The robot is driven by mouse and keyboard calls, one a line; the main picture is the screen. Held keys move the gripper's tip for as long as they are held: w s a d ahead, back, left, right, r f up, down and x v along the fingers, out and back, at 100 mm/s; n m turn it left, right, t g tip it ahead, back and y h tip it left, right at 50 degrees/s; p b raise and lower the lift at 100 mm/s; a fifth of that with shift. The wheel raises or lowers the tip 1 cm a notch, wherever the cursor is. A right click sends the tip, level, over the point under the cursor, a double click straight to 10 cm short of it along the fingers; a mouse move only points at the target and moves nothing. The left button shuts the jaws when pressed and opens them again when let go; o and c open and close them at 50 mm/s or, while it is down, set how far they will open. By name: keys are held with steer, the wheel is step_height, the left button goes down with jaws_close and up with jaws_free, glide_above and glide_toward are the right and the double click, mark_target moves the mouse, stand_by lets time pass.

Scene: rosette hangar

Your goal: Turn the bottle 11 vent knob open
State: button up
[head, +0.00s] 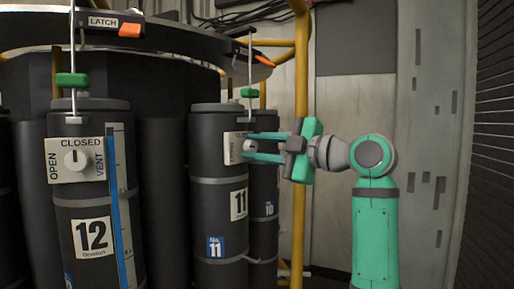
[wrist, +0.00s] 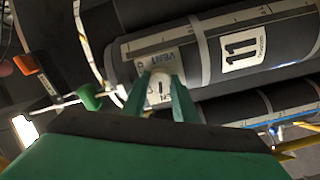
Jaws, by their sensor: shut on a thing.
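The bottle 11 (head: 217,193) is a tall dark cylinder with a white "11" label and a blue "No. 11" tag. It lies across the wrist view (wrist: 285,45). Its vent knob (head: 248,149) is a pale round knob on a white plate near the bottle's top. In the wrist view the knob (wrist: 159,87) sits between my two green fingers, with "VENT" printed above it. My gripper (head: 250,147) reaches in from the right and is shut on the knob. The fingers hide parts of the plate and its lettering.
The bottle 12 (head: 95,222) stands to the left, its own knob (head: 76,160) on a plate marked OPEN, CLOSED and VENT. The bottle 10 (head: 264,220) is close behind bottle 11. A yellow post (head: 300,220) rises behind my gripper. Orange-tipped latches hang above.

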steer(key=shift+f+n, duration=0.1)
steer(key=shift+n, duration=0.9)
steer(key=o, duration=1.1)
steer(key=shift+c, duration=0.2)
steer(key=v, duration=1.1)
